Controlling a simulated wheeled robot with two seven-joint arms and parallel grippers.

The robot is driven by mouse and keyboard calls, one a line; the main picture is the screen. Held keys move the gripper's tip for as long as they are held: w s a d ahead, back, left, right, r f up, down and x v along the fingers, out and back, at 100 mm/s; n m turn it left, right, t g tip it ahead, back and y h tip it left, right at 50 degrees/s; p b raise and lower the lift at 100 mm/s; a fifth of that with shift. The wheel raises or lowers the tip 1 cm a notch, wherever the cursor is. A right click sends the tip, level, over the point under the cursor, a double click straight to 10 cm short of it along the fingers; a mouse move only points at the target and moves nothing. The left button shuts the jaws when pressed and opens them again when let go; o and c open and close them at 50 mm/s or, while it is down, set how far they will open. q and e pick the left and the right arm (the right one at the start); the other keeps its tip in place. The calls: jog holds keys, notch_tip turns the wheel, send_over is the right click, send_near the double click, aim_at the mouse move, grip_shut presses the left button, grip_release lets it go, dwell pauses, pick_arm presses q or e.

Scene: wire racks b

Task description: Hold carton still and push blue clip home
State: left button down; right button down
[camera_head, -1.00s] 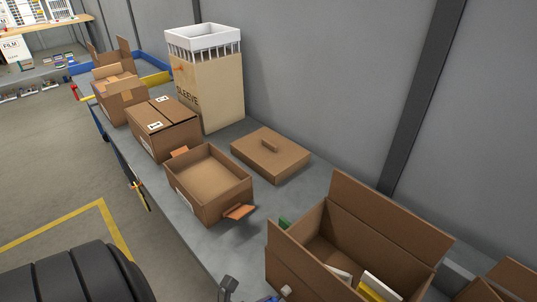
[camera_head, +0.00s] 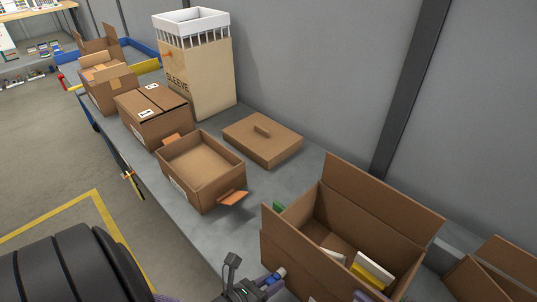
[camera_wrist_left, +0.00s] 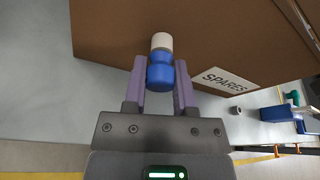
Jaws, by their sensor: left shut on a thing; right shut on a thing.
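The open brown carton (camera_head: 285,255) stands at the lower right of the head view, flaps up. Its wall with a SPARES label fills the top of the left wrist view (camera_wrist_left: 200,35). My left gripper (camera_head: 266,284) is shut on a blue clip (camera_head: 273,278) with a white tip. The clip sits between the purple fingers in the left wrist view (camera_wrist_left: 160,72), its white tip towards the carton wall; I cannot tell if it touches. Only a purple finger part of my right gripper (camera_head: 361,296) shows at the bottom edge, at the carton's near side.
White and yellow items (camera_head: 370,270) lie in the carton. A shallow open box (camera_head: 205,190), a flat brown lid (camera_head: 255,150), a taped box (camera_head: 155,128) and a tall SLEEVE box (camera_head: 205,85) stand further along the grey bench (camera_head: 150,170). Another carton (camera_head: 495,270) is at the far right.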

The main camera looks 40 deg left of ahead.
pick_arm(q)
jog(key=shift+w, duration=0.2)
jog(key=shift+c, duration=1.7)
grip_release()
jog(key=v, duration=1.2)
jog(key=shift+s, duration=0.1)
